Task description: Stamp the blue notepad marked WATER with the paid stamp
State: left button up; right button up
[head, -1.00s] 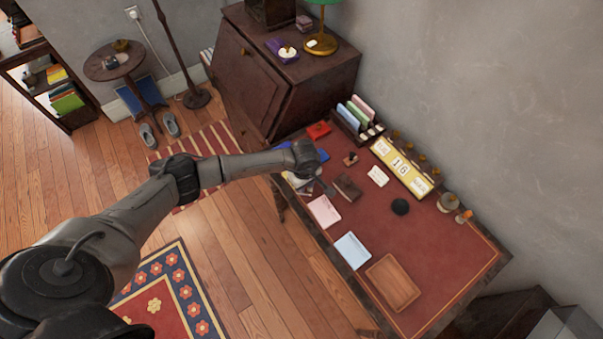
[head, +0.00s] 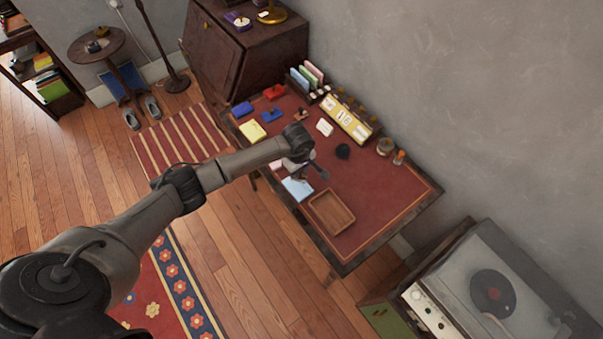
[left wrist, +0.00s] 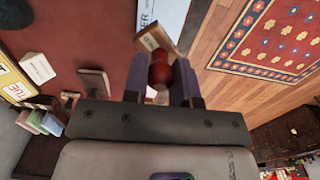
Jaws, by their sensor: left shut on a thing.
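My left gripper (head: 312,172) is over the desk, beside and above the light blue notepad (head: 297,189), partly covering it in the head view. In the left wrist view the gripper (left wrist: 163,90) is shut on a stamp with a round red handle (left wrist: 159,74) and a wooden block (left wrist: 152,38). The block's printed face is hidden, so I cannot read which stamp it is. My right gripper is out of view.
A wooden tray (head: 331,212) lies right of the blue notepad, and a partly hidden pink notepad (head: 275,165) lies left of it. A yellow notepad (head: 252,131), red pad (head: 274,92), black round object (head: 343,151) and calendar (head: 350,121) are also on the desk.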

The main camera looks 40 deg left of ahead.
aim_at(297, 186)
pick_arm(q)
jog(key=shift+s+a+f, duration=0.1)
jog(key=shift+a+f+b, duration=0.2)
jog(key=shift+a+b, duration=0.1)
jog(key=shift+a, duration=0.1)
jog(key=shift+f, duration=0.25)
jog(key=shift+d+f+b, duration=0.15)
jog(key=shift+f+b, duration=0.5)
jog(key=shift+f, duration=0.1)
notch_tip(297, 186, down, 2)
jog(key=shift+f+b, duration=0.15)
jog(key=shift+b, duration=0.7)
jog(key=shift+f+b, duration=0.35)
jog(key=shift+f, duration=0.15)
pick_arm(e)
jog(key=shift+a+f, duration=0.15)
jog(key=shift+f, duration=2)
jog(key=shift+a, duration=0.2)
pick_arm(q)
jog(key=shift+f+b, duration=0.4)
jog(key=shift+f, duration=0.05)
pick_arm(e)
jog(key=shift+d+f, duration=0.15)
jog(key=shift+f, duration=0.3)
pick_arm(q)
jog(key=shift+f, duration=0.1)
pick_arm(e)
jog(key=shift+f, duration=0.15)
